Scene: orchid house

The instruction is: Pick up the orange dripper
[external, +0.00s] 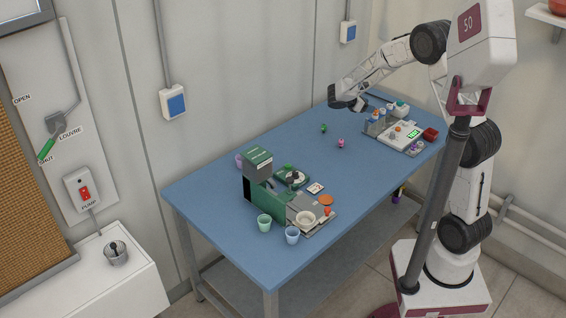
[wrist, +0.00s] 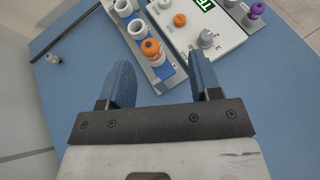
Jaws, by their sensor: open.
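My gripper (external: 345,97) is open and empty above the far end of the blue table. In the wrist view its two fingers (wrist: 162,78) are spread apart, pointing toward a narrow rack (wrist: 158,73). An orange dripper-like piece (wrist: 151,48) sits upright in the rack, just beyond the gap between the fingertips and apart from them. Its lower part is partly hidden in the rack. A second, smaller orange piece (wrist: 180,20) is on the white device (wrist: 222,45) beside the rack; I cannot tell exactly what it is.
White ring-topped pieces (wrist: 123,8) stand in the same rack. A purple-topped piece (wrist: 257,10) is right of the device. A dark rod (wrist: 66,30) lies at the left. A green machine (external: 262,192) and cups (external: 292,235) stand at the near end. Mid-table is mostly clear.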

